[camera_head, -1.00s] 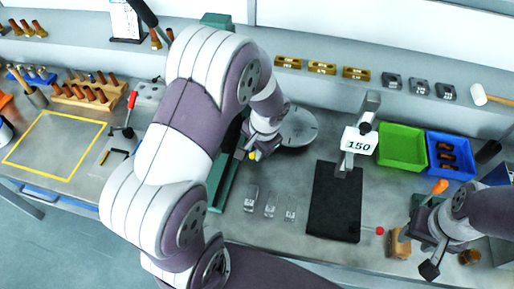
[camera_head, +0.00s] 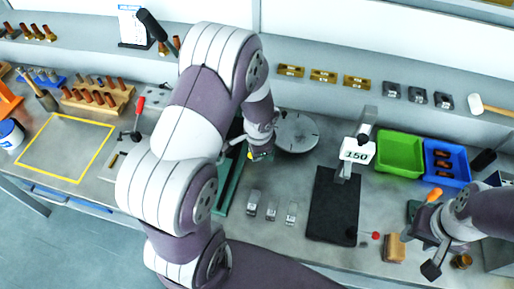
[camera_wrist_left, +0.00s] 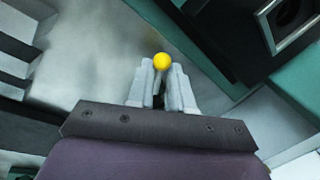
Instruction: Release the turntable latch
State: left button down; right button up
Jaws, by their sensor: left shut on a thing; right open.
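The turntable (camera_head: 297,132) is a round grey disc at the back of the bench, right of my left forearm in the head view. A small yellow ball knob (camera_wrist_left: 162,62) shows at the tips of my left gripper (camera_wrist_left: 161,78) in the left wrist view. The left gripper's fingers are closed together on the knob. The knob also shows in the head view (camera_head: 250,156), left of the disc and below it. My arm hides much of the green frame there, and the latch body is not clear. My right gripper (camera_head: 423,242) is open and empty above the right bench.
A black plate (camera_head: 332,210) with a stand and a "150" sign is right of centre. A green bin (camera_head: 400,154) and a blue bin (camera_head: 446,162) stand behind my right gripper. Several small metal blocks lie in front of the turntable. A wooden block (camera_head: 395,248) is beside my right gripper.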

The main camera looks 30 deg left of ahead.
pick_arm(q)
jog(key=shift+w+a+r+m, duration=0.1)
jog(key=shift+w+m, duration=0.05)
jog(key=shift+m, duration=0.15)
jog(key=c, duration=1)
grip_release()
jog(key=shift+r, duration=0.1)
jog(key=r, duration=0.4)
jog(key=s+d+r, duration=0.1)
jog(key=r, duration=0.3)
jog(key=s+r+p, duration=0.1)
jog(key=r, duration=0.3)
jog(key=shift+d+r, duration=0.1)
jog(key=shift+d, duration=0.2)
jog(key=shift+s+d+r+n+h, duration=0.1)
jog(key=shift+s+d+n+h, duration=0.15)
jog(key=shift+s+d+n, duration=0.95)
jog(key=shift+s+d+r+n+h, duration=0.1)
jog(key=shift+s+d+n+h, duration=0.3)
jog(key=shift+s+n, duration=1.4)
jog(key=shift+s+d+n+h, duration=0.15)
jog(key=shift+s+d+n, duration=0.8)
jog(key=shift+s+n, duration=0.55)
